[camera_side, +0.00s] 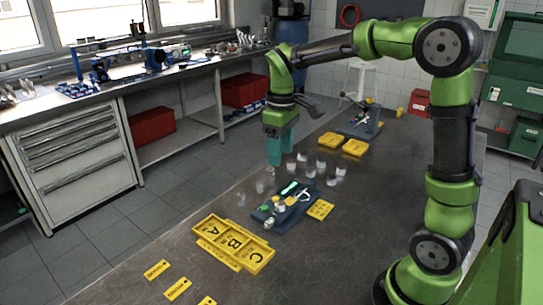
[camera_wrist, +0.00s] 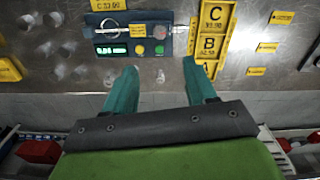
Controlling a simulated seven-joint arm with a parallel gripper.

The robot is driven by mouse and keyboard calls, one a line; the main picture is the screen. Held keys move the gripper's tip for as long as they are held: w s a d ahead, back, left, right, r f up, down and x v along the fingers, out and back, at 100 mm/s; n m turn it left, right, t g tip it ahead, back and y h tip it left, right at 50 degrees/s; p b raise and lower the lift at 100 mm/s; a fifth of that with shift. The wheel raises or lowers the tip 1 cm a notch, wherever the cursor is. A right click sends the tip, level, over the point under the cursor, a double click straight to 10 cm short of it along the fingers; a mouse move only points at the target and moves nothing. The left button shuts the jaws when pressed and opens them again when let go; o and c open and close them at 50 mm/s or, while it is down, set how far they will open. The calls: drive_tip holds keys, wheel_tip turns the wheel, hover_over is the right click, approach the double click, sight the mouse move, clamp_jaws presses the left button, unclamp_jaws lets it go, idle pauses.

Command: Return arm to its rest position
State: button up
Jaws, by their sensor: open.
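My arm is bent over the metal workbench (camera_side: 205,219), with my gripper (camera_side: 274,163) pointing down near its far left edge. In the wrist view my gripper (camera_wrist: 161,76) has its two teal fingers spread apart, with nothing held between them. Behind the fingertips lies a dark blue device (camera_wrist: 148,46) with a lit green display and buttons; it also shows in the side view (camera_side: 285,206). The fingers are apart from it in the side view.
Small clear cups (camera_side: 309,172) stand near my gripper. Two yellow trays (camera_side: 355,147) and another blue fixture (camera_side: 360,125) lie farther back. A side counter (camera_side: 60,112) runs along the wall.

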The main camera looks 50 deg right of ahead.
drive_tip(key=shift+r, duration=0.9)
